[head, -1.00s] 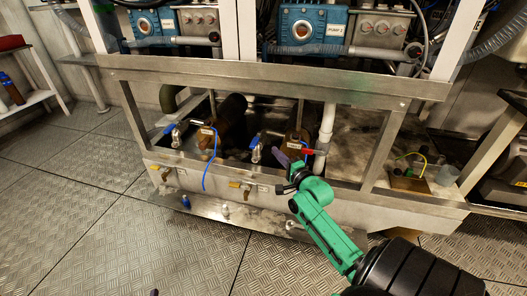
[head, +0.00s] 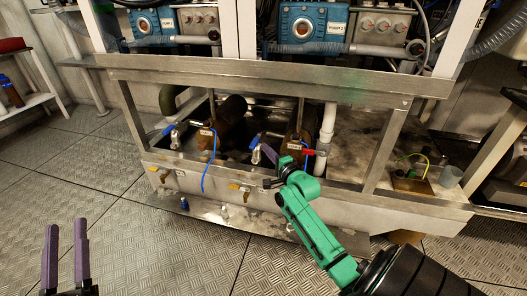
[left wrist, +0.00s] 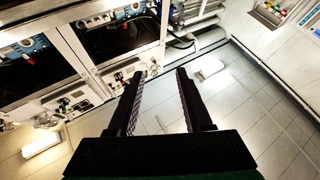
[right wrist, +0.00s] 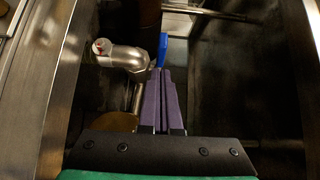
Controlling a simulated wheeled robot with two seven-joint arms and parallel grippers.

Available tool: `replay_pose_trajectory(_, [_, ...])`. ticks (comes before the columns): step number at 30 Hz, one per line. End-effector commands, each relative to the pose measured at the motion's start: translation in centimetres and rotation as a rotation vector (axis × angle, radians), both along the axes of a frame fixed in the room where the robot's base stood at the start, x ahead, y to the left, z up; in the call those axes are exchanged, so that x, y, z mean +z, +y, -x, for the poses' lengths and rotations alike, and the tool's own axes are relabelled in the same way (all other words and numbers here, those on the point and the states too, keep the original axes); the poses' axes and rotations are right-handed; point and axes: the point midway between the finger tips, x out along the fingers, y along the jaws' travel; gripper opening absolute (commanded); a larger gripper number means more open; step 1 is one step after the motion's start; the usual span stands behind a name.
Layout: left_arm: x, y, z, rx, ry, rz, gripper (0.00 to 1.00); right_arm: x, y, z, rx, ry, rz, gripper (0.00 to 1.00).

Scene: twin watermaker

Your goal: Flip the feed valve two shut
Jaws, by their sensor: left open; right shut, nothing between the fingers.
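Feed valve two seems to be the right one of two small silver valves (head: 257,157) in the open frame under the pumps; its label is too small to read. Its blue lever (head: 253,144) points up and right beside the valve body. In the right wrist view the blue lever (right wrist: 163,48) stands just beyond my fingertips, with the silver pipe elbow (right wrist: 120,55) to its left. My right gripper (head: 266,149) is shut and empty, close to the lever; I cannot tell whether it touches. My left gripper (head: 65,222) is open and empty over the floor, far from the valve.
A similar valve (head: 176,138) with a blue lever stands to the left. A red-handled valve (head: 314,152) and white pipe (head: 327,122) are right of my right gripper. A metal beam (head: 250,80) runs above. The floor at left is clear.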

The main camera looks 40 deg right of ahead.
Motion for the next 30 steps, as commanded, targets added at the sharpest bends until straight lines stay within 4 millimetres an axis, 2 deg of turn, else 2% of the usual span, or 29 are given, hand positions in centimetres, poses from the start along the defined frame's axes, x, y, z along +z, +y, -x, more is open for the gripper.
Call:
replay_pose_trajectory(6, [3.9, 0.5, 0.4, 0.013, -0.124, 0.021, 0.50, -0.1, 0.6, -0.8, 0.001, -0.001, -0.002, 0.00])
replay_pose_trajectory(10, [5.2, 0.7, 0.6, 0.018, -0.162, 0.028, 0.50, 0.0, 0.8, -1.1, 0.001, -0.001, 0.000, 0.00])
replay_pose_trajectory(25, [5.5, 0.7, 0.7, 0.017, -0.167, 0.030, 0.50, 0.1, 0.8, -1.2, -0.005, -0.001, -0.001, 0.00])
replay_pose_trajectory(30, [4.5, 0.5, 0.3, 0.012, -0.128, 0.024, 0.50, 0.1, 0.8, -1.7, -0.025, -0.003, -0.004, 0.00])
